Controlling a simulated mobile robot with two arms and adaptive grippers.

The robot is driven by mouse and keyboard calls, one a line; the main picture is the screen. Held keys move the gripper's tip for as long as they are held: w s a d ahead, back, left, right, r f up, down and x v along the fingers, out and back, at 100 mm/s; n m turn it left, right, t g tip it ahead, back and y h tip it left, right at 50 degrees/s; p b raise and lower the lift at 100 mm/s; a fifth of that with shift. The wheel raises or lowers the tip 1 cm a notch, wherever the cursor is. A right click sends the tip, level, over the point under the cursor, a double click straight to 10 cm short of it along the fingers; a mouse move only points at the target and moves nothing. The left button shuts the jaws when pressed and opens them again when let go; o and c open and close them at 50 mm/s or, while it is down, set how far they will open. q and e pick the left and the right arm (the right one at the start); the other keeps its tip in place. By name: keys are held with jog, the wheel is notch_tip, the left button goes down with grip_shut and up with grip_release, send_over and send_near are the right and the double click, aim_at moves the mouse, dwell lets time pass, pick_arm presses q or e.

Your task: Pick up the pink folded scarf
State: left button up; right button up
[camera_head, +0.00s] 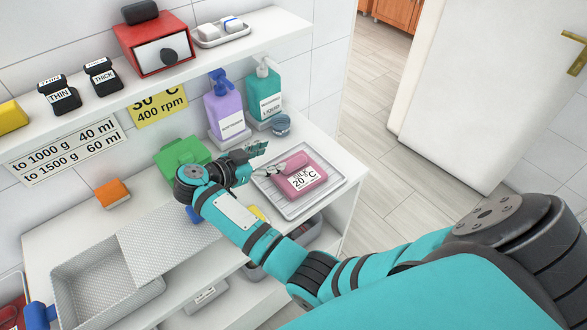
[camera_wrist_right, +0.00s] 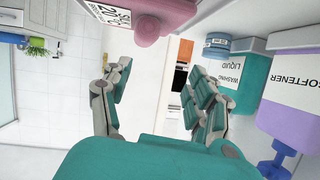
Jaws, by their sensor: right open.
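The pink folded scarf (camera_head: 308,171) lies on a white ribbed tray (camera_head: 328,191) at the right end of the counter. A white label on it reads "SILK 20 °C". My right gripper (camera_head: 274,157) is open and empty, just left of the scarf and beside its far left corner. One finger appears over the scarf's edge; I cannot tell whether it touches. In the right wrist view the scarf (camera_wrist_right: 158,10) is at the top edge, outside the space between the open fingers (camera_wrist_right: 158,85). My left gripper is not in view.
Softener (camera_head: 229,115) and washing liquid (camera_head: 264,98) bottles stand behind the tray, with a small blue-lidded jar (camera_head: 281,124). A green box (camera_head: 182,155) is left of my gripper. A shelf (camera_head: 180,80) overhangs the counter's back. Open floor (camera_head: 375,180) lies to the right.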

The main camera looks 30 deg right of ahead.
aim_at(292, 161)
jog(key=shift+s+a+f+g, duration=0.25)
jog(key=shift+s+a+g, duration=0.15)
jog(key=shift+g, duration=0.2)
jog(key=shift+s+d+f+y, duration=0.1)
jog(key=shift+s+f+y, duration=0.05)
jog(key=shift+y, duration=0.15)
jog(key=shift+g, duration=0.3)
jog(key=x, duration=0.2)
jog(key=p+x, duration=0.1)
jog(key=x, duration=0.2)
jog(key=p+x, duration=0.1)
jog(key=x, duration=0.1)
jog(key=shift+s+d, duration=0.2)
jog(key=shift+s, duration=0.15)
grip_shut()
